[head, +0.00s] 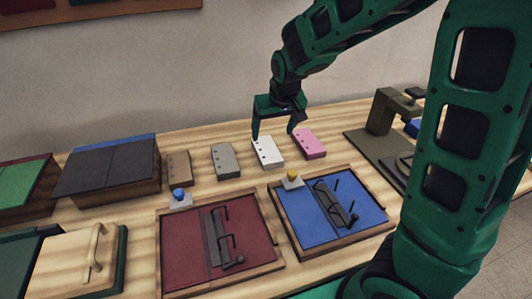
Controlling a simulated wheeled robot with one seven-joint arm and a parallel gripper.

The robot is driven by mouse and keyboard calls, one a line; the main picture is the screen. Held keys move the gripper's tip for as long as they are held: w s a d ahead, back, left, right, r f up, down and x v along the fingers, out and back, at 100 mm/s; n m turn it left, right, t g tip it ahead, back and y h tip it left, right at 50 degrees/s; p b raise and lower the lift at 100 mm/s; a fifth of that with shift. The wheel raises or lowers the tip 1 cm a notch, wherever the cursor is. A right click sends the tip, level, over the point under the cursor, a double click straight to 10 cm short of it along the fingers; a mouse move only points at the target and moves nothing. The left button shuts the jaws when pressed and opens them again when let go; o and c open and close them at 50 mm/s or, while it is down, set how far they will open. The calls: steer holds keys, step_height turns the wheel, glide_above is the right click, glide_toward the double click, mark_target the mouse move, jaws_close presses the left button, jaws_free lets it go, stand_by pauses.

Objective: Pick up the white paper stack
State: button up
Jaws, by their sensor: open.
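The white paper stack (267,152) is a small white block with dark holes along its left edge. It lies on the wooden table between a grey stack (225,161) and a pink stack (310,144). My gripper (273,138) is open and points down above the white stack. Its left finger is near the stack's far left corner, and its right finger is near the gap towards the pink stack. Whether either finger touches anything cannot be told from this view.
A brown stack (179,168) lies left of the grey one. In front are a red tray (163,240) and a blue tray (382,231) with dark metal clips. A dark-topped box (110,168) stands left, and an olive press (381,115) stands right. The back wall is behind the table.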

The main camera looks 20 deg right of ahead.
glide_toward(267, 148)
step_height(267, 148, down, 3)
steer(key=shift+w+r, duration=0.1)
steer(key=shift+r, duration=0.05)
steer(key=shift+w+x, duration=0.1)
steer(key=shift+x, duration=1.3)
steer(key=shift+w+x, duration=0.15)
steer(key=shift+x, duration=1.25)
steer(key=shift+a+r, duration=0.1)
steer(key=c, duration=1.3)
